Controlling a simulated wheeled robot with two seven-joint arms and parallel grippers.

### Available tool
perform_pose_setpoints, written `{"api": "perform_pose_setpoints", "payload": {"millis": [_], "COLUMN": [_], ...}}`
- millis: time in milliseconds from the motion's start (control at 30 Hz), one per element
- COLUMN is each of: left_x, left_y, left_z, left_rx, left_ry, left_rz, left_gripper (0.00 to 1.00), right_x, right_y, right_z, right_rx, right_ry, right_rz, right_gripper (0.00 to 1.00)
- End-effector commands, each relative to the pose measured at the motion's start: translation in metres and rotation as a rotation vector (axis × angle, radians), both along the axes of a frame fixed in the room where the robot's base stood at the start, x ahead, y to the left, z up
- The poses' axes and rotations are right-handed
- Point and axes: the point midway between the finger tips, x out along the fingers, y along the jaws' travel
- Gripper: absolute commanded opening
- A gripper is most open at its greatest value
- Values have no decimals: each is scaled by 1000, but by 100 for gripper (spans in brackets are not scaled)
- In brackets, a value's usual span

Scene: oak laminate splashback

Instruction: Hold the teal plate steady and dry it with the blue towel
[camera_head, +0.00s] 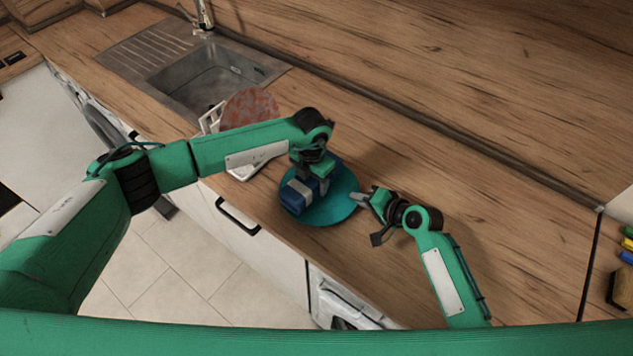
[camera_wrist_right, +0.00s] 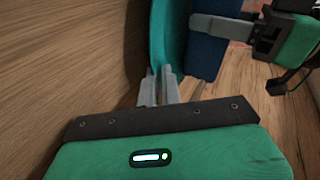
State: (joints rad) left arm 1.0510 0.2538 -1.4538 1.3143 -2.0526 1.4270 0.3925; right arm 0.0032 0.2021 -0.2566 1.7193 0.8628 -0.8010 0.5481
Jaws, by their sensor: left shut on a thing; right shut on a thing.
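The teal plate (camera_head: 335,208) is over the wooden counter in the head view, with its right edge at my right gripper (camera_head: 361,198). My right gripper is shut on that edge; the right wrist view shows the plate (camera_wrist_right: 168,38) rising from between its fingertips (camera_wrist_right: 158,82). The blue towel (camera_head: 294,200), a folded block with a pale band, lies against the plate's upper face on the left. My left gripper (camera_head: 312,184) is above the plate and shut on the towel. The towel (camera_wrist_right: 212,55) also shows beside the plate in the right wrist view. My left gripper hides part of the plate.
A white dish rack (camera_head: 212,118) with a reddish speckled plate (camera_head: 250,106) stands behind my left forearm. The steel sink (camera_head: 205,75) is at the back left. The counter to the right of my right gripper is clear. Colored items (camera_head: 627,245) sit at the far right edge.

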Motion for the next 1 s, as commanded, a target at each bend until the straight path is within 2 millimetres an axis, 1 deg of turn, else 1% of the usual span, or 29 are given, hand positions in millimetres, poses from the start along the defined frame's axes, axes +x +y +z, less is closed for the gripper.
{"api": "perform_pose_setpoints", "payload": {"millis": [33, 233, 567, 733, 1000], "left_x": [3, 10, 10, 6, -7], "left_y": [3, 13, 15, 10, -6], "left_z": [-1, -2, -4, -4, -2], "left_rx": [1, 2, 4, 4, 2], "left_ry": [-1, -1, 0, 2, 3], "left_rz": [2, 2, 2, 0, -2], "left_gripper": [32, 32, 32, 32, 32], "right_x": [-1, -1, -1, -1, -1], "right_y": [0, 0, -1, -1, 0], "right_z": [-3, -3, -3, -3, -3], "right_rx": [-4, -4, -4, -4, -3], "right_ry": [3, 3, 4, 4, 3], "right_rz": [1, 1, 2, 2, 2], "right_gripper": [0, 0, 0, 0, 0]}}
